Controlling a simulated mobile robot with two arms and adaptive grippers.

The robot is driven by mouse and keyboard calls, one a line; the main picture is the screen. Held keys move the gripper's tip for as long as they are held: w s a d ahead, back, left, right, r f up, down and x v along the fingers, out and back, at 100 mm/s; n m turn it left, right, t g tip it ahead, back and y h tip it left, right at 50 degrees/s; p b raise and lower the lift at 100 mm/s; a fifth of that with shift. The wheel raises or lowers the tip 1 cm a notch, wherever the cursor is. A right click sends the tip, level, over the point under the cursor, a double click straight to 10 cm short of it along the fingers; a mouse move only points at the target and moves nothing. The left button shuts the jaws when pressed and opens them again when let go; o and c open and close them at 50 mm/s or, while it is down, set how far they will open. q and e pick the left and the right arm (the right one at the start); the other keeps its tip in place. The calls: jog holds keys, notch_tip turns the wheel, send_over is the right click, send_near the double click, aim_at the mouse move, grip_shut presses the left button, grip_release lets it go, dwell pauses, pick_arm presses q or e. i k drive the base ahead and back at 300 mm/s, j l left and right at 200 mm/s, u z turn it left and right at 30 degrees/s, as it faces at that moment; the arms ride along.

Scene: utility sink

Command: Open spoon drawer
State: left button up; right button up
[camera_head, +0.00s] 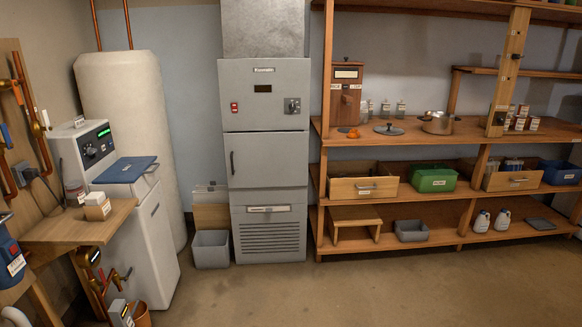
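Two wooden drawers with metal handles stand on the middle shelf of the wooden rack. The left drawer (341,189) has a small label and a handle on its front, and its open top shows no contents that I can make out. The right drawer (497,182) also has a label and a handle, and grey-blue items show at its top. The labels are too small to read, so I cannot tell which is the spoon drawer. Neither of my grippers is in view.
A green bin (433,181) sits between the drawers. A pot (437,124) stands on the shelf above. A grey furnace (267,163) is left of the rack. A white appliance (148,240) and wooden bench (75,228) are at left. The floor (380,285) before the rack is clear.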

aim_at(382, 184)
jog(key=i+z, duration=0.3)
jog(key=i, duration=0.25)
jog(key=i+j+z, duration=0.1)
jog(key=i+z, duration=0.15)
jog(key=i, duration=0.3)
jog(key=i+j+z, duration=0.3)
jog(key=i, duration=0.25)
jog(key=i+l+z, duration=0.15)
jog(key=i+z, duration=0.55)
jog(key=i, duration=0.1)
